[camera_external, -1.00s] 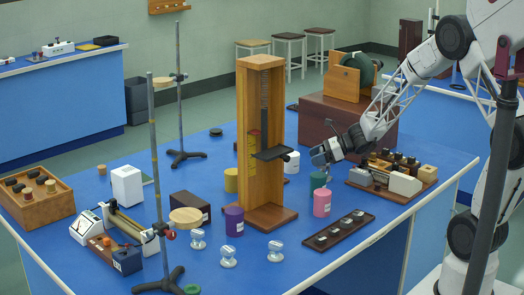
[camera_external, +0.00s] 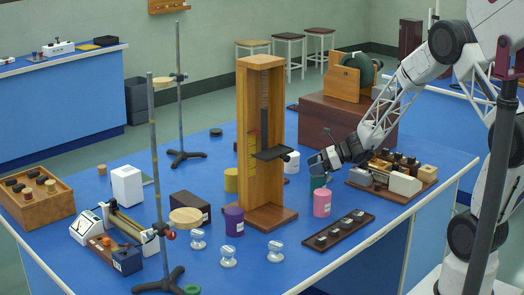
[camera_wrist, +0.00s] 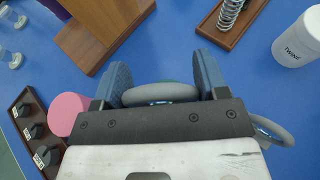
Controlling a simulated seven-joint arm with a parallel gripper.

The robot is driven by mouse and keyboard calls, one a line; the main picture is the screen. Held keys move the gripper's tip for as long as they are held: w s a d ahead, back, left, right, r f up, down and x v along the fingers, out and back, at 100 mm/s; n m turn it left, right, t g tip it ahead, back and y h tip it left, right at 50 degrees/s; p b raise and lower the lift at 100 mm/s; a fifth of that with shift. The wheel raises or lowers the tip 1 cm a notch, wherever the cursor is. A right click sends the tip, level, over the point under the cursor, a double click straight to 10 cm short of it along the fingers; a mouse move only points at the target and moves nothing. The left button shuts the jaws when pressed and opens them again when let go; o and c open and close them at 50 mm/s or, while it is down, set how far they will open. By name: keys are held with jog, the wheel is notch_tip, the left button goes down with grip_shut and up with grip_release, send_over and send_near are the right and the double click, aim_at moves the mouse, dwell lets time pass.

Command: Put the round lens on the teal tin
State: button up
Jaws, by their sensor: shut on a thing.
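My gripper (camera_external: 322,161) is shut on the round lens, whose grey rim (camera_wrist: 160,94) shows between the two blue finger pads in the wrist view. The teal tin (camera_external: 318,183) stands on the blue bench just below my fingertips in the external view, behind the pink tin. In the wrist view, only a thin green sliver shows just beyond the lens rim. I cannot tell whether the lens touches the tin.
The pink tin (camera_external: 322,204) stands close in front. A wooden column stand (camera_external: 260,150) rises to the left. A dark tray with several knobs (camera_external: 345,229) lies in front, and a wooden-based apparatus (camera_external: 392,178) is to the right. A white canister (camera_wrist: 298,40) stands nearby.

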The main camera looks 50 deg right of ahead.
jog(key=shift+f, duration=0.1)
jog(key=o, duration=1)
jog(key=shift+v, duration=0.8)
jog(key=v, duration=1)
jog(key=shift+s+d+r, duration=0.15)
jog(key=shift+r, duration=0.1)
